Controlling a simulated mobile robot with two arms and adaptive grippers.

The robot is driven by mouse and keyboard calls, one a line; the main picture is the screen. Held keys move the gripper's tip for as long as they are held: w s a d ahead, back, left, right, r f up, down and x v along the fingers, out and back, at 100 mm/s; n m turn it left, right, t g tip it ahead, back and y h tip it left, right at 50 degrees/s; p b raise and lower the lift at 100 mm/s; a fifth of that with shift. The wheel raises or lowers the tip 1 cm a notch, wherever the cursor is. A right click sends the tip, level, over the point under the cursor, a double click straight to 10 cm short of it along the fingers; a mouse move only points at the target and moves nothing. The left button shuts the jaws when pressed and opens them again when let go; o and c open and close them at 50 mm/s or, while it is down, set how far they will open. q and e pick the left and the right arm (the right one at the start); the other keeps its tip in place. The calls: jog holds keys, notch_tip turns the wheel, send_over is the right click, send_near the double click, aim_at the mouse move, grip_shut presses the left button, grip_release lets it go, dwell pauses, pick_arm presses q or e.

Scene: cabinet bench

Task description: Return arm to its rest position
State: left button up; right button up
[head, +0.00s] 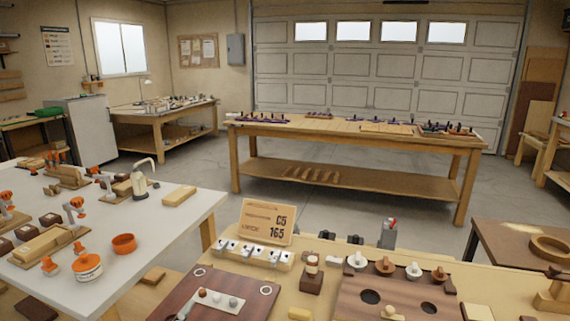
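Neither of my grippers can be made out in the head view, and no arm comes in from the left or right edge. What they hold, if anything, is hidden. The wooden bench (205,262) in front of me carries a dark reddish board (245,288) with a small pale strip of round knobs on it. A brown panel (400,296) with dark round holes and several knobs along its back edge lies to the right.
A pale row of hook-like parts (255,254) and a small brown block (312,280) sit on the bench. A white table (130,262) at left holds orange clamps and an orange ring (124,243). A dark side table (510,245) is at right. Open floor (350,212) lies behind the bench.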

pick_arm(q)
jog(key=s+a+f+n+g+y, duration=0.1)
jog(key=s+a+f+n+g, duration=0.3)
jog(key=s+f+g, duration=0.55)
jog(key=s+f+n+g+h, duration=0.1)
jog(key=s+f+g, duration=0.1)
jog(key=s+f, duration=0.45)
jog(key=s+f+n+g, duration=0.1)
jog(key=s+f+g, duration=0.15)
jog(key=s, duration=0.65)
notch_tip(320, 180, down, 24)
jog(key=s+f+p, duration=0.1)
jog(key=s+a+f+g+p, duration=0.1)
jog(key=s+a+f, duration=0.2)
jog(key=s+f, duration=1.2)
jog(key=shift+s, duration=1.15)
jog(key=shift+c, duration=0.4)
